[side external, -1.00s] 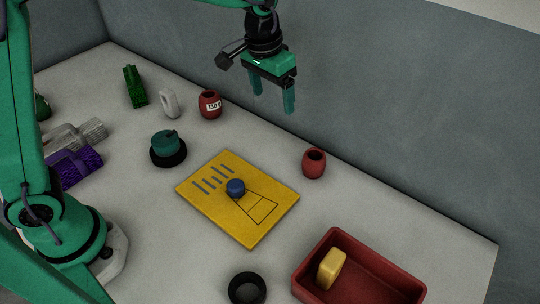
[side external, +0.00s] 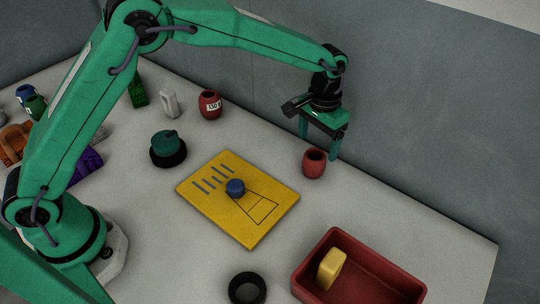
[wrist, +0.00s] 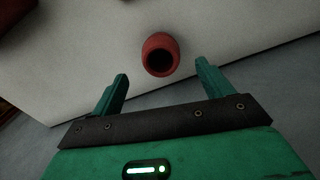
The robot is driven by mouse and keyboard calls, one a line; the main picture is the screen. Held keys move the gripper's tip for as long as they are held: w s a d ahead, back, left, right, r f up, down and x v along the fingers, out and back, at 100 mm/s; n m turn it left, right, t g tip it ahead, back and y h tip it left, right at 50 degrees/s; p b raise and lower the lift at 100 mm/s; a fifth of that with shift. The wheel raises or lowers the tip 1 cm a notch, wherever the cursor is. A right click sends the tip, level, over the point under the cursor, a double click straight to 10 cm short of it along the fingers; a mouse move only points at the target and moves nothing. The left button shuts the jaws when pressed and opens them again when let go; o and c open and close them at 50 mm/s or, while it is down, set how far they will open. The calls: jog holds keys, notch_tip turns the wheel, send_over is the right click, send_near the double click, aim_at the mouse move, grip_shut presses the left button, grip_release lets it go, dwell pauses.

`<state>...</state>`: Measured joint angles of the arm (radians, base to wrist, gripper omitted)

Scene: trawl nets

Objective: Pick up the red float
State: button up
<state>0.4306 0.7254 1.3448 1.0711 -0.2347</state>
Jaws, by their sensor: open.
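A plain red float (side external: 314,163), barrel-shaped with a dark hole in its top, stands upright on the table near the back wall. A second red float (side external: 210,105) with a white label stands further left along the back. My gripper (side external: 319,146) is open and empty, above and close to the plain float. In the wrist view the plain red float (wrist: 160,55) lies just beyond the fingertips of my gripper (wrist: 162,70), centred between them. It is not between the fingers.
A yellow board (side external: 265,222) with a blue knob (side external: 236,187) lies mid-table. A red tray (side external: 300,275) holding a yellow block (side external: 331,268) is at front right. A teal object (side external: 165,143) and a black ring (side external: 247,288) stand nearby. The wall (side external: 430,130) rises close behind the float.

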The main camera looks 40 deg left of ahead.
aim_at(315, 154)
jog(key=shift+a+f, duration=0.1)
jog(key=shift+f, duration=3.75)
jog(key=c, duration=1.1)
